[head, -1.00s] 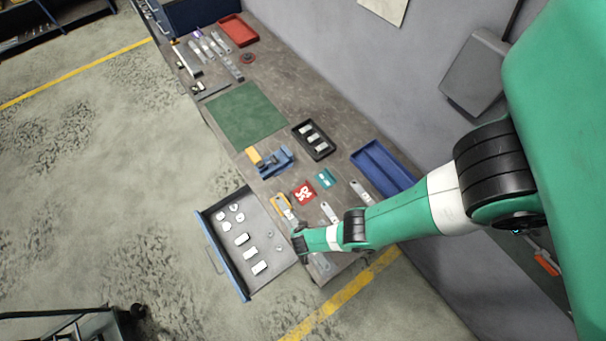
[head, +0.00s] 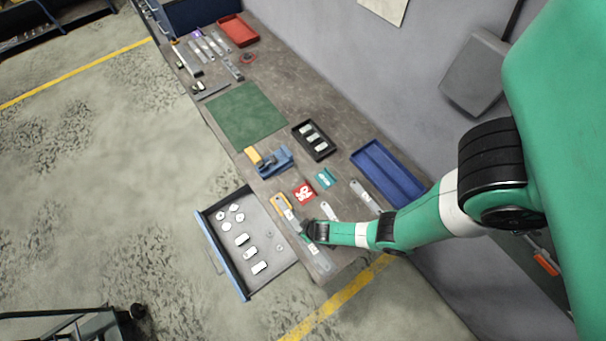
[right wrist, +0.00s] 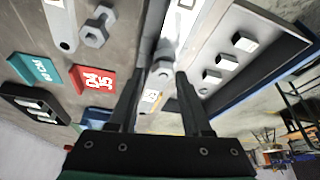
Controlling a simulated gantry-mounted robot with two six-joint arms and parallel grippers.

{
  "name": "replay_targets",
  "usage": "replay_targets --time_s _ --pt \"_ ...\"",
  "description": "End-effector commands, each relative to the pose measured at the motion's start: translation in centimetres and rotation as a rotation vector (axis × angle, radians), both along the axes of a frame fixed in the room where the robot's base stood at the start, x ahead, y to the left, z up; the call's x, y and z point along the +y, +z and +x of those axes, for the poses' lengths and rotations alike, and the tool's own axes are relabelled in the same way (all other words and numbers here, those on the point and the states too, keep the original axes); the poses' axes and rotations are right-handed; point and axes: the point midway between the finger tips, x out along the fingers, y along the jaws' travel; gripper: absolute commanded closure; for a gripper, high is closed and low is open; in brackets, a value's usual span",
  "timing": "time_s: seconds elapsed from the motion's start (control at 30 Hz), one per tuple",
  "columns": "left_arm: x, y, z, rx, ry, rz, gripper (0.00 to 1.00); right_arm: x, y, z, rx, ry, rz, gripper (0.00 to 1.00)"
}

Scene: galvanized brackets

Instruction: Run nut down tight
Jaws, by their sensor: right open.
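In the right wrist view a long pale metal bracket (right wrist: 177,30) runs between my right gripper's fingers. A small grey nut-like piece (right wrist: 163,67) sits on it between the fingertips; I cannot tell how far it is threaded down. My right gripper (right wrist: 158,80) is open, its two black fingers apart on either side of that piece, with no clear contact. A larger grey hex bolt or nut (right wrist: 96,30) lies on the bench to the left. In the head view my right gripper (head: 310,232) is over the bench's near end, beside the bracket (head: 288,212). My left gripper is not in view.
An open drawer (head: 216,262) with several white pieces juts out beside the bench. A red tag (head: 303,193), teal tag (head: 325,178), black tray (head: 301,130), blue clamp-like fixture (head: 275,162) and blue bin (head: 386,172) stand nearby. The green mat (head: 245,115) is clear.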

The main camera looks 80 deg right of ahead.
Motion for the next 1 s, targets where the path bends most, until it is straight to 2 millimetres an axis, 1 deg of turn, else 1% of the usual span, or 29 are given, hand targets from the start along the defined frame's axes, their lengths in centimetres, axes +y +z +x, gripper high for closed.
replay_targets --time_s 0.6,0.9,0.93,1.0 --pt "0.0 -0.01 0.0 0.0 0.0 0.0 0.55 -0.06 0.0 0.01 0.0 0.292 0.0 0.51" --pt "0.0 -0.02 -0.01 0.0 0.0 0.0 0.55 0.0 0.02 0.04 -0.001 0.326 -0.001 0.51" --pt "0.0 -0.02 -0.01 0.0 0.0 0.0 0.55 0.0 0.02 0.04 0.0 0.325 -0.002 0.53" --pt "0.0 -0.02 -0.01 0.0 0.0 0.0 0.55 0.0 0.02 0.04 0.0 0.325 -0.002 0.65"
